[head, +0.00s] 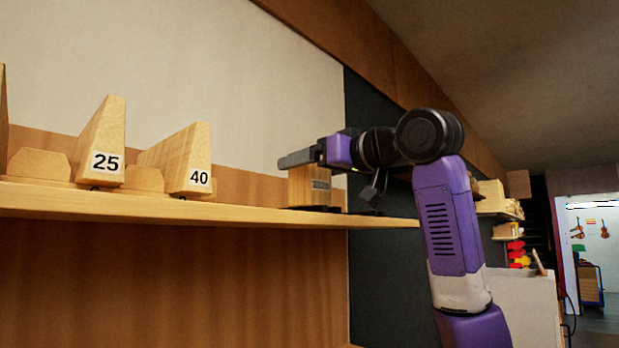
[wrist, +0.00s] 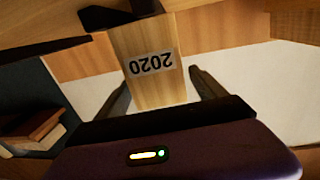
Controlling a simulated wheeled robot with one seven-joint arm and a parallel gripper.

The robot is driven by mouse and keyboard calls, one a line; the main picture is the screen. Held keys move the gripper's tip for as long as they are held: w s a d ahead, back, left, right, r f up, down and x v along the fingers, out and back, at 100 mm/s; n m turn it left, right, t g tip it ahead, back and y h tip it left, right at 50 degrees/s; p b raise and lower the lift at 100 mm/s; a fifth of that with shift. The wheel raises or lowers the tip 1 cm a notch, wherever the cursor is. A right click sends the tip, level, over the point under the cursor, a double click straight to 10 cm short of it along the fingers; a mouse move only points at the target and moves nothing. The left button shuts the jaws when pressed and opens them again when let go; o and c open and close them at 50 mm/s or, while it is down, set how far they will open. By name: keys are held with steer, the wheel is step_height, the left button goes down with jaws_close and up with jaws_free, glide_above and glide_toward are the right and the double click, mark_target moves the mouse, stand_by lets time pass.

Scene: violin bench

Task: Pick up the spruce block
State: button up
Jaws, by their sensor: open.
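A pale wooden block with a label stands on the shelf at the right in the head view (head: 309,190); I take it to be the spruce block. In the wrist view the block (wrist: 150,40) carries the label "2020", seen upside down. My gripper (head: 298,158) is at the block's upper part, its fingers pointing left in the head view. In the wrist view my gripper (wrist: 160,78) is open, with one finger on each side of the block and gaps between. I cannot tell how deep the block sits between the fingers.
The wooden shelf (head: 250,216) runs across the head view. Wedges marked "25" (head: 103,140) and "40" (head: 182,158) stand on it to the left, well apart from the block. Dark pieces (wrist: 130,12) lie close by the block's base.

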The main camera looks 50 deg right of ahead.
steer(key=c, duration=1.6)
